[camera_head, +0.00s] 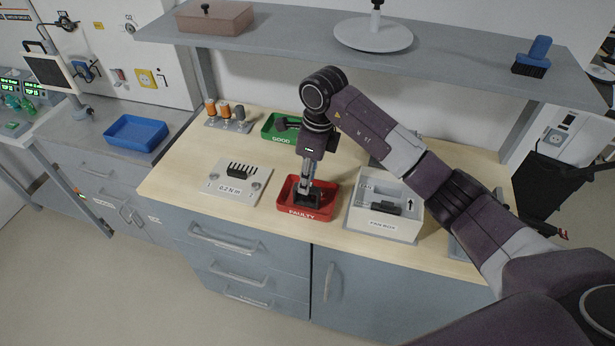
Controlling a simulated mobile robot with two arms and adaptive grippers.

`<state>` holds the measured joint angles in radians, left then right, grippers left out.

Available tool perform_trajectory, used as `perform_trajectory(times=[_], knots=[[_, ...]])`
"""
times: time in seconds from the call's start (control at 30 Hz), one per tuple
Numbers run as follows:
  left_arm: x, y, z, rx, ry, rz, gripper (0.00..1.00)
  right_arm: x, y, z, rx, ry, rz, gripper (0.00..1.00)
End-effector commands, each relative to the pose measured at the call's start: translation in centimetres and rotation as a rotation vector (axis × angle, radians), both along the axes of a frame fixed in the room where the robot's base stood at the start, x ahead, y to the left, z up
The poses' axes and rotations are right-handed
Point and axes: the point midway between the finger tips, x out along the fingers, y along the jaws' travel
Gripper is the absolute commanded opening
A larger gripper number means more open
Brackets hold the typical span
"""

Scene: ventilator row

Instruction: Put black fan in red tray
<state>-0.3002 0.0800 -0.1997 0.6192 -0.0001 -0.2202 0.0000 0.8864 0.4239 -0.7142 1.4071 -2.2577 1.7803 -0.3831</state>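The red tray (300,211), labelled FAULTY, sits at the front middle of the wooden bench top. A dark, blocky thing that looks like the black fan (308,201) is inside the red tray, low against its floor. My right gripper (306,190) points straight down into the tray, with its fingertips at the top of the black fan. The fingers are too small and partly hidden to tell whether they grip it. My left gripper is not in view.
A white box (384,219) stands just right of the red tray, with a dark part in it. A grey plate (232,184) with a black comb-like part lies left. A green tray (270,130) labelled GOOD is behind. A shelf (300,42) overhangs the bench's back.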

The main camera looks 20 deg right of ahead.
Motion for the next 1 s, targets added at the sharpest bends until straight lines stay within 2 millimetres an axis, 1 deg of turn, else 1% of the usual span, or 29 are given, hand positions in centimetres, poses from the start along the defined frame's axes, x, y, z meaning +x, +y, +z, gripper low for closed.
perform_trajectory(times=[0.13,0.27,0.33,0.4,0.6,0.73,0.83,1.0], knots=[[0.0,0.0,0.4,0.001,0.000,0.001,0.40,0.0,0.0,0.4,0.001,-0.001,0.000,0.28],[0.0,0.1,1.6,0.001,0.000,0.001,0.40,0.0,0.1,1.7,0.002,0.001,0.000,0.28],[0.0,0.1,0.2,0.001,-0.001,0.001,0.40,0.1,-0.2,2.4,0.000,-0.007,0.000,0.28],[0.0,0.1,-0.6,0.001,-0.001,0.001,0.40,0.0,-0.4,4.0,-0.001,-0.009,0.000,0.28],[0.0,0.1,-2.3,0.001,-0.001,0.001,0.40,-0.4,-0.9,8.7,-0.002,-0.006,-0.001,0.28],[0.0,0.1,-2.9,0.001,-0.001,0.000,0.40,-0.6,-1.1,11.1,-0.001,-0.004,0.000,0.28],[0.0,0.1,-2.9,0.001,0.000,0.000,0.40,-0.7,-1.1,12.2,-0.001,-0.003,0.001,0.28],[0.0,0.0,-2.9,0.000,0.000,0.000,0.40,-0.8,-1.2,13.0,0.000,-0.001,-0.001,0.28]])
